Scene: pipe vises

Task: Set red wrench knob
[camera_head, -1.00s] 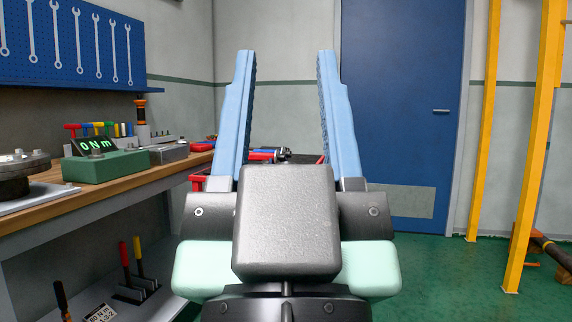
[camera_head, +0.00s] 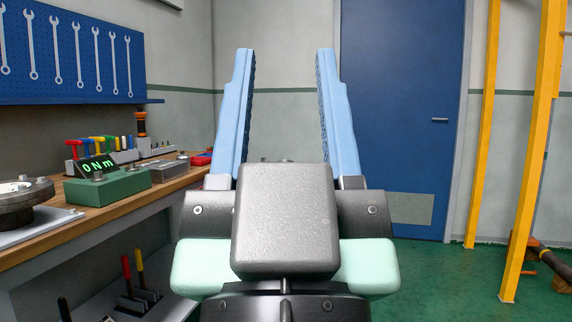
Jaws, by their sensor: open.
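My gripper (camera_head: 285,52) is open and empty in the head view. Its two blue fingers point up and away, with the wall and door behind them. A red-handled tool (camera_head: 127,272) stands in a rack on the shelf under the workbench, at the lower left, well apart from my gripper. Another red tool part (camera_head: 201,158) lies at the far end of the workbench, just left of the left finger and partly hidden by it. I cannot tell which of them is the red wrench. No knob can be made out on either.
The workbench (camera_head: 152,205) runs along the left, with a green torque display box (camera_head: 108,188) reading "0 Nm" and a round metal fixture (camera_head: 22,198). A yellow-handled tool (camera_head: 139,262) stands in the rack. Yellow posts (camera_head: 530,160) stand at right. Green floor (camera_head: 440,285) is open between.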

